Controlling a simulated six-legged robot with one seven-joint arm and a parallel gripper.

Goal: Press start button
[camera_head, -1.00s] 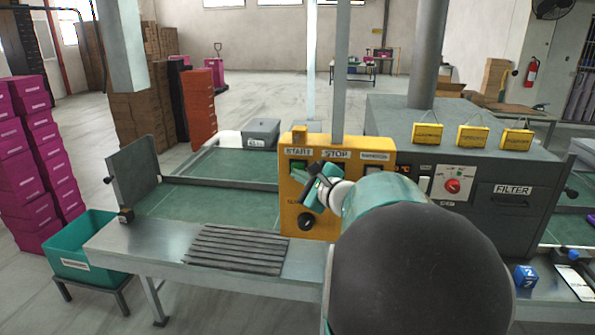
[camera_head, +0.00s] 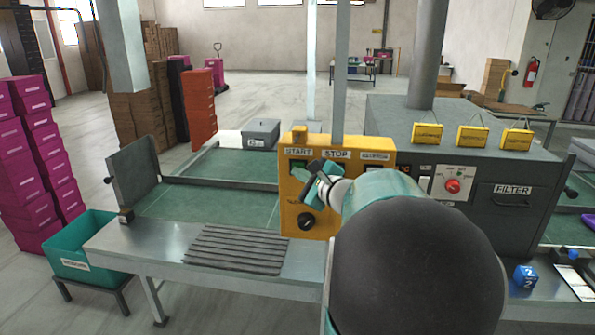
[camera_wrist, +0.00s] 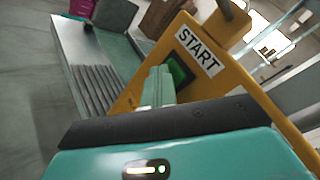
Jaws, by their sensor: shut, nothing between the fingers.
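The yellow control panel (camera_head: 290,218) stands upright behind the steel bench. It carries START and STOP labels and a black knob below. The green start button (camera_wrist: 177,70) shows beside the START label (camera_wrist: 197,50) in the wrist view. In the head view my gripper (camera_head: 314,170) is in front of the panel under the START label and covers most of the button. My gripper is shut and empty. In the wrist view its fingers (camera_wrist: 158,84) point at the panel just left of and below the green button; I cannot tell whether they touch it.
A grey machine (camera_head: 470,140) with a red button (camera_head: 453,186) stands to the right. A steel bench (camera_head: 165,240) with a ribbed mat runs in front. A teal bin (camera_head: 88,270) and pink boxes (camera_head: 25,180) are at left. A vertical post rises behind the panel.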

